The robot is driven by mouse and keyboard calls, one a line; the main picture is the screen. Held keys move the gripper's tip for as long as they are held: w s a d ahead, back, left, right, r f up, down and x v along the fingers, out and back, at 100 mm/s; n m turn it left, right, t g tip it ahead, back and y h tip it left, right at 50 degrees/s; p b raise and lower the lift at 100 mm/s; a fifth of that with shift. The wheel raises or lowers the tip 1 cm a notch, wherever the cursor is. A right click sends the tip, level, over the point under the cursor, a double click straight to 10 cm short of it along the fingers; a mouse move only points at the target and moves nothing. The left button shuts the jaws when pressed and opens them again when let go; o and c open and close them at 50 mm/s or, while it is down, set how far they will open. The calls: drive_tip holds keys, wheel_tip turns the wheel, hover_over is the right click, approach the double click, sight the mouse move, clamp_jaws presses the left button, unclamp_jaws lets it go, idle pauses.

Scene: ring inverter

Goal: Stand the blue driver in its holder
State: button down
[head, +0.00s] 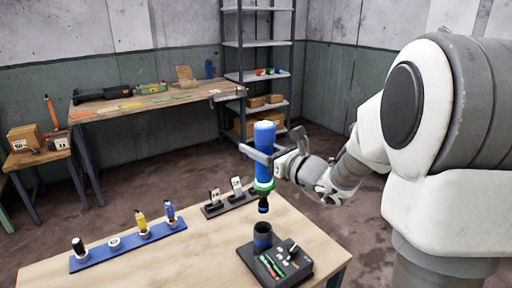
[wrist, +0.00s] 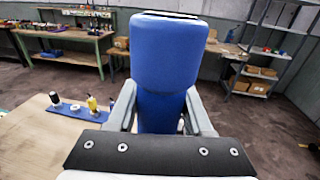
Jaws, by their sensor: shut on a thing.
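The blue driver (head: 265,137) is a thick blue cylinder, upright, with a green ring and a black tip at its lower end. My gripper (head: 262,158) is shut on it and holds it above the table. In the wrist view the driver (wrist: 168,60) stands between the two grey fingers of my gripper (wrist: 160,112), its lower part hidden.
On the wooden table (head: 185,265), a blue rack (head: 130,246) holds several small tools, one yellow, one blue-handled, and a white ring. A dark stand (head: 228,204) with two upright pieces is behind the cup. A workbench (head: 150,102) and shelves (head: 258,76) stand farther back.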

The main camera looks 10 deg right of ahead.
sight(261, 198)
drive_tip(key=shift+f+b, duration=6.65)
drive_tip(key=shift+f, duration=0.7)
